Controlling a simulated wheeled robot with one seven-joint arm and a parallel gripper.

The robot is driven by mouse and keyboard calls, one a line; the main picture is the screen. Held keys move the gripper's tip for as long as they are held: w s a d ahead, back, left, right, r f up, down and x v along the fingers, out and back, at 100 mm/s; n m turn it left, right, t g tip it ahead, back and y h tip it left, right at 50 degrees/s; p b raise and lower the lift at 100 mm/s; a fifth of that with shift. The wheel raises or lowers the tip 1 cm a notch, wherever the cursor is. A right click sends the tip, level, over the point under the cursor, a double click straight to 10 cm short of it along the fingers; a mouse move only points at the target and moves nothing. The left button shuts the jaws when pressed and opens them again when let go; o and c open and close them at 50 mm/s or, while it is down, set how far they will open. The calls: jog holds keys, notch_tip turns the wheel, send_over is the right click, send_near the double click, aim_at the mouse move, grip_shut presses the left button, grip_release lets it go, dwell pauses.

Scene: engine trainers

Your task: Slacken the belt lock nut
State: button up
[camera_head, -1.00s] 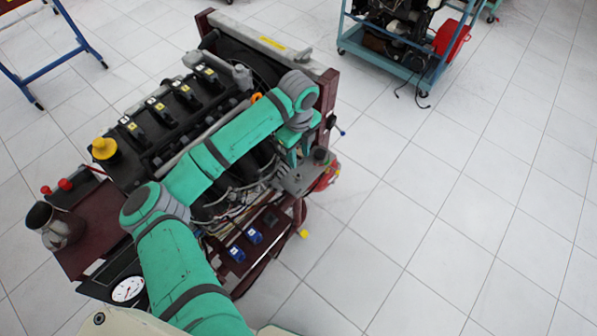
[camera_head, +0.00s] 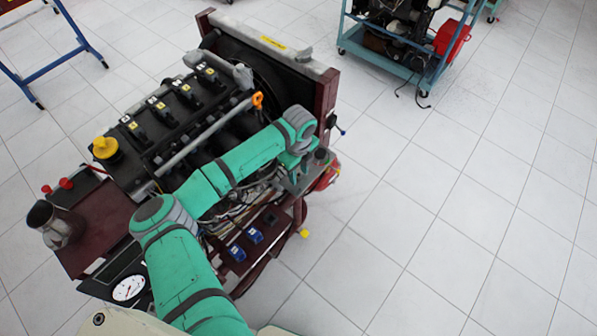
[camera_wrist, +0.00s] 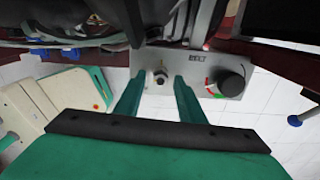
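The belt lock nut (camera_wrist: 160,76) is a small metal nut on a stud, on a grey plate (camera_wrist: 262,76) marked BELT in the wrist view. My gripper (camera_wrist: 158,83) is open, its two green fingers on either side of the nut in that view. The fingers look apart from the nut; the remaining distance is hard to judge. A black knob (camera_wrist: 231,80) with a red and green scale sits right of the nut. In the head view my gripper (camera_head: 292,168) is low at the engine's right front corner, and my arm hides the nut.
The engine trainer (camera_head: 165,115) stands on a dark red frame (camera_head: 326,95). Hoses and wiring (camera_wrist: 90,30) lie close above the plate in the wrist view. A blue trolley (camera_head: 395,68) with another engine stands at the upper right. The tiled floor to the right is clear.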

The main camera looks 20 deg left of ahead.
aim_at(299, 175)
grip_shut()
jog(key=shift+w+n, duration=0.1)
jog(key=shift+n, duration=2.3)
jog(key=shift+a, duration=0.1)
jog(key=shift+c, duration=0.9)
grip_release()
jog(key=shift+r, duration=0.1)
jog(key=shift+o, duration=0.9)
notch_tip(299, 175, up, 11)
